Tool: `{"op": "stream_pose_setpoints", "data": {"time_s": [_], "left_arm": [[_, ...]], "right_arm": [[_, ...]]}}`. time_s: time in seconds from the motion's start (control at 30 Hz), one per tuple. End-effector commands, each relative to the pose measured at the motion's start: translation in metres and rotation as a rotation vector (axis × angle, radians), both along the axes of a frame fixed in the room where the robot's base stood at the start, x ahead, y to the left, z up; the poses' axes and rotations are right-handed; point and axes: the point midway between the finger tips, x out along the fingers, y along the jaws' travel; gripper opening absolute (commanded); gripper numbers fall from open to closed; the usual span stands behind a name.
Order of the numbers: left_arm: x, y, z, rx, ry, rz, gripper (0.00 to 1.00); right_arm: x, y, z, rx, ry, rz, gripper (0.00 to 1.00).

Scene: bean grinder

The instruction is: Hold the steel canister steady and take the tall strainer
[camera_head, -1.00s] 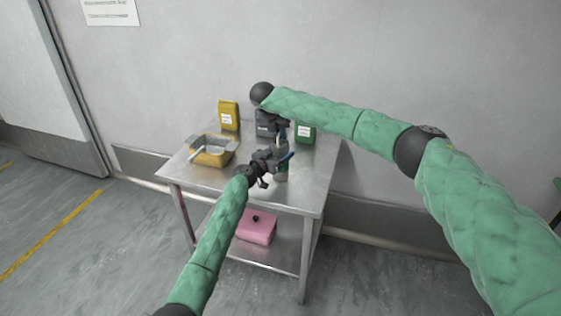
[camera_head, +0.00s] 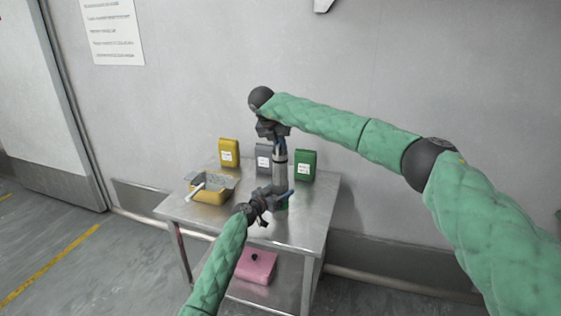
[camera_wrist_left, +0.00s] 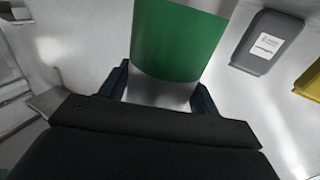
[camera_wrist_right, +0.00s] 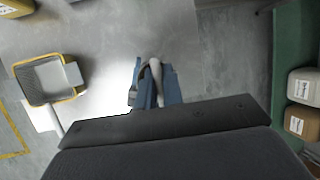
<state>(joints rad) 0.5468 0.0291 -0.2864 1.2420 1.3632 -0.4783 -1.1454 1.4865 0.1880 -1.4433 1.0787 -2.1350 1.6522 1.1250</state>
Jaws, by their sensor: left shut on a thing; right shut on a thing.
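The steel canister (camera_head: 283,204) stands near the table's front right, and its lower part shows green. My left gripper (camera_head: 277,194) is shut around it. The tall strainer (camera_head: 280,172) is a grey upright cylinder with a dark band, above the canister. My right gripper (camera_head: 279,143) is shut on its top from above. In the right wrist view the right fingers (camera_wrist_right: 155,84) close on a pale part. Whether the strainer's lower end is clear of the canister is hidden.
The steel table (camera_head: 240,230) holds a yellow bin (camera_head: 207,196) with a white-handled tool at left. Yellow (camera_head: 229,153), grey (camera_head: 263,160) and green (camera_head: 306,165) packs stand at the back, close to the canister. A pink box (camera_head: 256,266) is on the lower shelf.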

Motion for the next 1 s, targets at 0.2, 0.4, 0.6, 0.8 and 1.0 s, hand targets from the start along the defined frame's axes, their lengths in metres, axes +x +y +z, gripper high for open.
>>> {"op": "stream_pose_setpoints", "data": {"time_s": [0.2,0.4,0.6,0.8,1.0], "left_arm": [[0.0,0.0,-0.001,0.001,0.001,0.0,0.33],[0.0,0.0,-0.001,0.001,0.001,0.0,0.33],[0.0,0.0,-0.001,0.001,0.001,0.0,0.33],[0.0,0.0,-0.001,0.001,0.001,0.0,0.64],[0.0,0.0,0.0,0.0,0.0,0.0,0.88]], "right_arm": [[0.0,0.0,0.044,0.001,-0.001,0.0,0.0],[0.0,0.0,0.064,0.001,-0.001,-0.001,0.0],[0.0,0.0,0.069,0.0,0.001,0.0,0.0],[0.0,0.0,0.069,0.001,0.001,0.0,0.0],[0.0,0.0,0.069,0.001,0.0,0.0,0.0]]}}
